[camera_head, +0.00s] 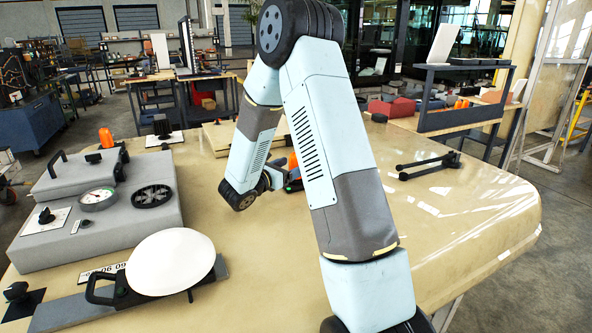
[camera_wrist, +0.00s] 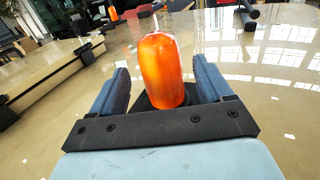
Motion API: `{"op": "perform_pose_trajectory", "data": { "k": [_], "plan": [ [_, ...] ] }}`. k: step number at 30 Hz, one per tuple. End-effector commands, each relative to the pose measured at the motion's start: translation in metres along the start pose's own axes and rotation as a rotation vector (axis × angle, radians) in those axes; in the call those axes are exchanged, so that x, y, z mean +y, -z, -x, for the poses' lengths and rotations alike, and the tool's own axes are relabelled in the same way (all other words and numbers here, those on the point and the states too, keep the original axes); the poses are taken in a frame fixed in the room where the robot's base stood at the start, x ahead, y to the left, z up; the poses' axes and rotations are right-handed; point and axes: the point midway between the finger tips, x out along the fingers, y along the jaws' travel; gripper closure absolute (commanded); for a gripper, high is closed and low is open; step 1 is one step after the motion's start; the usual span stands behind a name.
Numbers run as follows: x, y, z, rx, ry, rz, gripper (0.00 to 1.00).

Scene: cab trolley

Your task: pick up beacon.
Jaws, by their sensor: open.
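An orange beacon (camera_wrist: 163,72) with a dark base stands upright between the fingers of my gripper (camera_wrist: 160,66) in the wrist view. The fingers are open, one on each side, with a visible gap on the left; the right one looks closer, and I cannot tell whether it touches. In the head view part of this orange beacon (camera_head: 293,161) shows behind my arm on the tan table (camera_head: 450,215). My gripper there is mostly hidden by my arm.
The grey console (camera_head: 140,227) has a gauge (camera_head: 98,199) and a black handwheel (camera_head: 152,196). A white disc (camera_head: 170,262) lies at the front left. A black bracket (camera_head: 430,165) lies at the right. A low tan block (camera_wrist: 50,68) is left of my gripper.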

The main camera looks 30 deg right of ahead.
Motion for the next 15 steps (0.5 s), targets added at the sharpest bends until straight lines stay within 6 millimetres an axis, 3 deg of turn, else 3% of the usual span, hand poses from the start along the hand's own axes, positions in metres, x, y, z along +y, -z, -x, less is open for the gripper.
{"op": "perform_pose_trajectory", "data": {
  "k": [6, 15],
  "plan": [
    [-0.002, 0.0, -0.024, 0.001, 0.002, -0.001, 0.21],
    [-0.001, 0.0, -0.03, 0.001, -0.001, -0.001, 0.21]
  ]
}}
